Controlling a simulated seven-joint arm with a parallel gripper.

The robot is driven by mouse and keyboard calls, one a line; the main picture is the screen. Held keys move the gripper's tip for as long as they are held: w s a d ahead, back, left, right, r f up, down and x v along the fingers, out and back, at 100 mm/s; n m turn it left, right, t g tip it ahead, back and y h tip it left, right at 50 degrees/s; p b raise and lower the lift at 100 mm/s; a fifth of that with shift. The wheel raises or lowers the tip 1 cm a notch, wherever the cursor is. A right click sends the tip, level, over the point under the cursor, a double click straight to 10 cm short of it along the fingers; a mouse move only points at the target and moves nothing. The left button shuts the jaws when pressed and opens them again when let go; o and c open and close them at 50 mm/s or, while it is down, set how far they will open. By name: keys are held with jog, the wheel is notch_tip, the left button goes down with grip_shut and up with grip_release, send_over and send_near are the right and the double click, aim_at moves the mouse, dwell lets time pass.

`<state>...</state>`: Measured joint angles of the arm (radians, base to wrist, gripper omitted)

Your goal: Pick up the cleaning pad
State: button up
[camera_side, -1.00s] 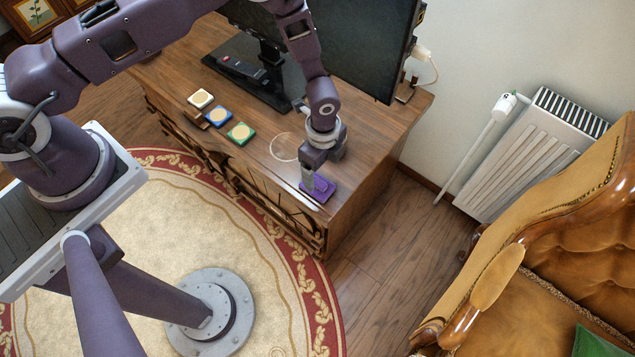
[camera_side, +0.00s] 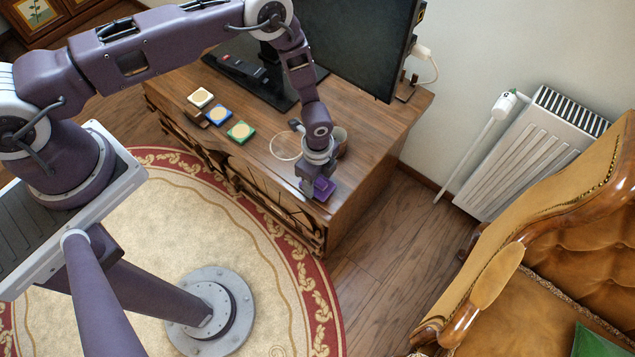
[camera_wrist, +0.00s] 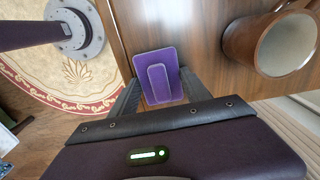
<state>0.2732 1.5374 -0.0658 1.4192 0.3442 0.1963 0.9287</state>
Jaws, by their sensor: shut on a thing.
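The cleaning pad is a small purple slab with a raised grip block on its face. In the side view the pad (camera_side: 325,189) shows at the near right corner of the wooden cabinet top (camera_side: 357,183). My gripper (camera_side: 309,187) is at its left edge and hides part of it. In the wrist view the pad (camera_wrist: 153,60) sits between the two fingers, and my gripper (camera_wrist: 159,84) is shut on its raised block. I cannot tell whether the pad still touches the cabinet top.
A brown cup (camera_wrist: 270,45) stands close by, pale inside. A clear round dish (camera_side: 284,147) lies left of my gripper. White, blue (camera_side: 219,116) and green (camera_side: 240,132) square pads lie farther left. A television (camera_side: 365,45) stands behind. The cabinet's front edge is close.

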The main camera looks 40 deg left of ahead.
aim_at(318, 180)
notch_tip(318, 180, up, 10)
jog(key=shift+r, duration=0.1)
dwell(0.4)
